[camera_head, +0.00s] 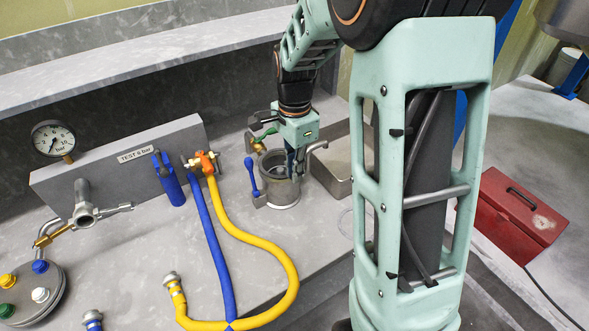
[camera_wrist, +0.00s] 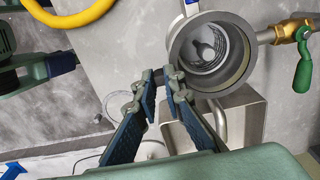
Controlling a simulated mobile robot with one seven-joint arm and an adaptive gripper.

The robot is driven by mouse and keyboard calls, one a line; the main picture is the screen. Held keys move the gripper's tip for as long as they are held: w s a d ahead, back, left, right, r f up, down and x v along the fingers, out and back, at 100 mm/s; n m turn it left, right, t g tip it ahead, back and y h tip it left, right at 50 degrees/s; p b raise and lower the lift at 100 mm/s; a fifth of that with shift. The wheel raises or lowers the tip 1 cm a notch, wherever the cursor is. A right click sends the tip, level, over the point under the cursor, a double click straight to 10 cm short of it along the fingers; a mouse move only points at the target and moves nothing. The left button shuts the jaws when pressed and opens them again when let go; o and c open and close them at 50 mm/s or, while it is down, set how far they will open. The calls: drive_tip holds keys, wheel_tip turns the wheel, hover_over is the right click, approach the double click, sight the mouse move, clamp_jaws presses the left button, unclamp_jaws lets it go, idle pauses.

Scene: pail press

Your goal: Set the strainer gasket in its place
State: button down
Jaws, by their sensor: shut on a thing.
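The strainer pot (camera_head: 281,193) is a round grey metal body standing open on the bench. In the wrist view, the pot (camera_wrist: 218,88) is seen from above, with a perforated basket (camera_wrist: 207,45) inside. A wide grey ring runs around its mouth; I cannot clearly tell the strainer gasket from the rim. My gripper (camera_head: 292,172) is low at the pot's right side. In the wrist view, my gripper's tips (camera_wrist: 159,74) are close together at the lower left of the ring. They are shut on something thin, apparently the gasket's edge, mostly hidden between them.
A green-handled valve (camera_wrist: 303,58) and a blue lever (camera_head: 252,175) stand close to the pot. A grey metal box (camera_head: 331,168) is behind it on the right. A yellow hose (camera_head: 270,238) and a blue hose (camera_head: 211,250) lie to the left. A red toolbox (camera_head: 515,215) is far right.

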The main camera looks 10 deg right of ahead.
drive_tip(key=shift+f, duration=0.15)
drive_tip(key=shift+f+b, duration=0.55)
drive_tip(key=shift+f, duration=0.05)
drive_tip(key=c, duration=1.9)
unclamp_jaws()
drive_tip(key=shift+c, duration=0.2)
wheel_tip(320, 180, up, 12)
